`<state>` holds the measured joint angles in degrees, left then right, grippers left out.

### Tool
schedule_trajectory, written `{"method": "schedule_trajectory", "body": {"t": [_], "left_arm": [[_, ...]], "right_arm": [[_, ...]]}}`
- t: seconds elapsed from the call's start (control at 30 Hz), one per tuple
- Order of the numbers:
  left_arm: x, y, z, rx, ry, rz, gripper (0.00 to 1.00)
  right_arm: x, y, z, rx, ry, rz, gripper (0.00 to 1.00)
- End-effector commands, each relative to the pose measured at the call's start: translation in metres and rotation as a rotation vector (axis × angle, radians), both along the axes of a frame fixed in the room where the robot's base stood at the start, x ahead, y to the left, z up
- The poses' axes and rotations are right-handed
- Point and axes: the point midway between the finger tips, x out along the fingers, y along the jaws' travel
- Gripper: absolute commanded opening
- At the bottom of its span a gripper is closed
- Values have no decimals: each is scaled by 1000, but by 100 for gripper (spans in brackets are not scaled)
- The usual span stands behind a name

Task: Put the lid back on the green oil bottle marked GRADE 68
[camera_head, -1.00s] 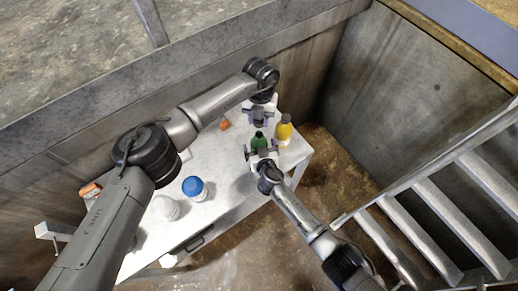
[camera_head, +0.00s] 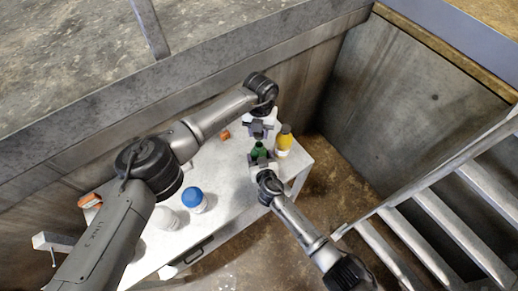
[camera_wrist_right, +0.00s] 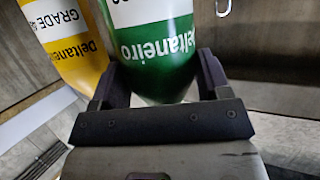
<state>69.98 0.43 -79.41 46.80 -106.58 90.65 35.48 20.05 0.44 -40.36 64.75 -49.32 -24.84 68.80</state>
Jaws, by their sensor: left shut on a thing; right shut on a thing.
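The green bottle (camera_head: 258,151) stands upright near the far right end of the white table in the head view. My left gripper (camera_head: 259,133) is shut just above and behind the bottle's top. The lid in its jaws is hidden, and I cannot tell whether it touches the bottle neck.
A yellow bottle (camera_head: 283,142) stands close to the right of the green one. Metal stairs (camera_head: 430,215) rise at the right.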

Motion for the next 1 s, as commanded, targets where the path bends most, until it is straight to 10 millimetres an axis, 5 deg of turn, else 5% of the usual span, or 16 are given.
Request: {"method": "schedule_trajectory", "body": {"t": [0.3, 1.0], "left_arm": [[0, 0, -37, 0, -1, 1, 14], [0, 0, -41, 0, -2, 0, 14]], "right_arm": [[0, 0, 0, -1, 0, 0, 28], [0, 0, 0, -1, 0, 0, 28]]}}
